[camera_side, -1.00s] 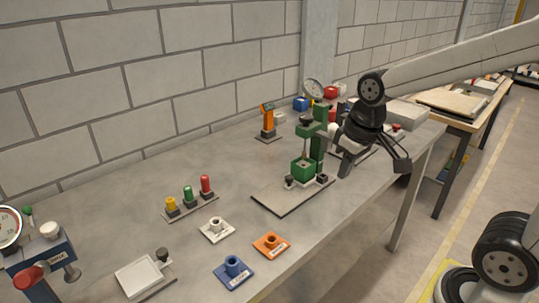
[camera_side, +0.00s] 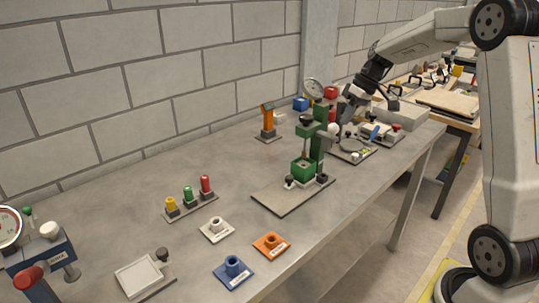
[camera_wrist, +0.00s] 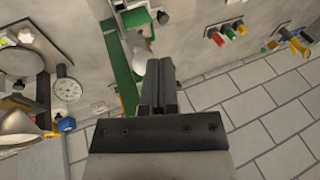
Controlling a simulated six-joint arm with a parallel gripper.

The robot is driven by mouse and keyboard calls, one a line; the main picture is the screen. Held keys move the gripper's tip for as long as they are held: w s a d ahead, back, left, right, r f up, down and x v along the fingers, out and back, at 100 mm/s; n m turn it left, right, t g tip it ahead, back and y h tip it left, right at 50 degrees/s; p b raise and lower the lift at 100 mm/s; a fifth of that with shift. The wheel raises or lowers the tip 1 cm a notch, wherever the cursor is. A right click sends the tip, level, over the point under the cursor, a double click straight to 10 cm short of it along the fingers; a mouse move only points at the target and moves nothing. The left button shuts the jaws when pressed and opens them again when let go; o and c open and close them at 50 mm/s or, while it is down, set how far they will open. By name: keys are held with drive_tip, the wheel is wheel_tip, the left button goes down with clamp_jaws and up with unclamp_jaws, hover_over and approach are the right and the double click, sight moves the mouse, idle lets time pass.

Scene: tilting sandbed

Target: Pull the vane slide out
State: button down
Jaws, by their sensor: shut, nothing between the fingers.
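My gripper (camera_side: 350,117) is at the far part of the bench, beyond the green press and above the pale fixture plate (camera_side: 358,152). In the wrist view its fingers (camera_wrist: 160,75) are together with nothing between them. A white rounded knob (camera_wrist: 140,45) shows just left of the fingers there. A blue part (camera_side: 370,132) sits on the fixture beside a pale round piece (camera_side: 352,143). I cannot tell which part is the vane slide; nothing in view is clearly marked as it.
The green press (camera_side: 304,168) stands nearer on a grey plate. A dial gauge (camera_side: 313,89) rises behind it, and it also shows in the wrist view (camera_wrist: 67,89). An orange stand (camera_side: 267,122) is to the left.

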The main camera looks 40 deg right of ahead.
drive_tip(key=d+f+t+y, duration=0.2)
drive_tip(key=d, duration=1.1)
wheel_tip(320, 180, down, 11)
drive_tip(key=shift+a+n, duration=0.25)
drive_tip(key=shift+n, duration=0.15)
drive_tip(key=shift+w+a, duration=0.1)
drive_tip(key=shift+w, duration=0.05)
drive_tip(key=x, duration=0.9)
drive_tip(key=shift+f, duration=0.25)
drive_tip(key=shift+w+a+f, duration=0.1)
drive_tip(key=shift+w+a, duration=0.05)
drive_tip(key=shift+a, duration=1.85)
